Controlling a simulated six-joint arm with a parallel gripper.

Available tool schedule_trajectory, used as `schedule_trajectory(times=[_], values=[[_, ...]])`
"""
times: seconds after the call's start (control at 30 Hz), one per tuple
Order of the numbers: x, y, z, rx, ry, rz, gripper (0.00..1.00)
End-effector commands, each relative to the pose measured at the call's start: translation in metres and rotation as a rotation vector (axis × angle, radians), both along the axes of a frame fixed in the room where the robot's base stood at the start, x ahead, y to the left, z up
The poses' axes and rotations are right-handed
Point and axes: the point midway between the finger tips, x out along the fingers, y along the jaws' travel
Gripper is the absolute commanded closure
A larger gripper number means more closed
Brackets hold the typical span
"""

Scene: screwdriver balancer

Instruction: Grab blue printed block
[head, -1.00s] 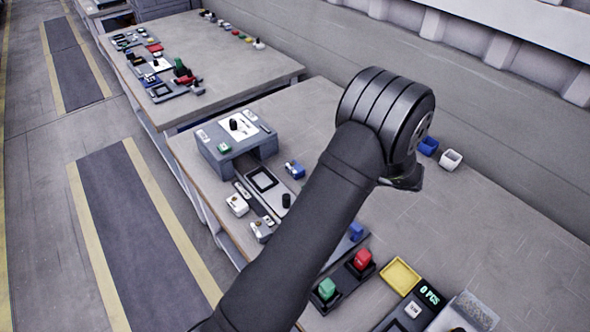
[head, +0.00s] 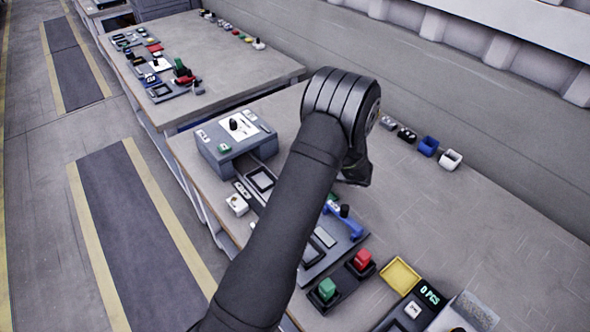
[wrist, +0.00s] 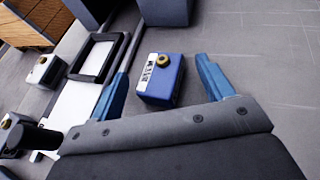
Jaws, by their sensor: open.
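The blue printed block (wrist: 159,82), with white print on one face and a round yellow-and-dark piece on top, sits on the bench in the wrist view. In the head view it is hidden behind my arm. My gripper (wrist: 163,66) is open, with one blue finger to the left of the block and the other to the right. I see no clear contact, and cannot tell how far above the block the fingertips are. In the head view, the gripper end (head: 356,168) is mostly hidden by the wrist.
A dark square frame (wrist: 97,57) lies left of the block. A grey raised station (head: 225,150) stands beyond it. Red (head: 362,258) and green (head: 327,288) buttons, a blue tool (head: 343,222) and a yellow tray (head: 401,273) lie nearer. The bench's right side is largely clear.

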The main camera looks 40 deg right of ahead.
Motion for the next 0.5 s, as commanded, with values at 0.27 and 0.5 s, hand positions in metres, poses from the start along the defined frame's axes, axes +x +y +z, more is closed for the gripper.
schedule_trajectory(times=[0.27, 0.5], values=[[0.0015, 0.0002, -0.0007, 0.000, 0.000, -0.001, 0.38], [0.0013, 0.0003, -0.0008, 0.000, 0.000, -0.001, 0.85]])
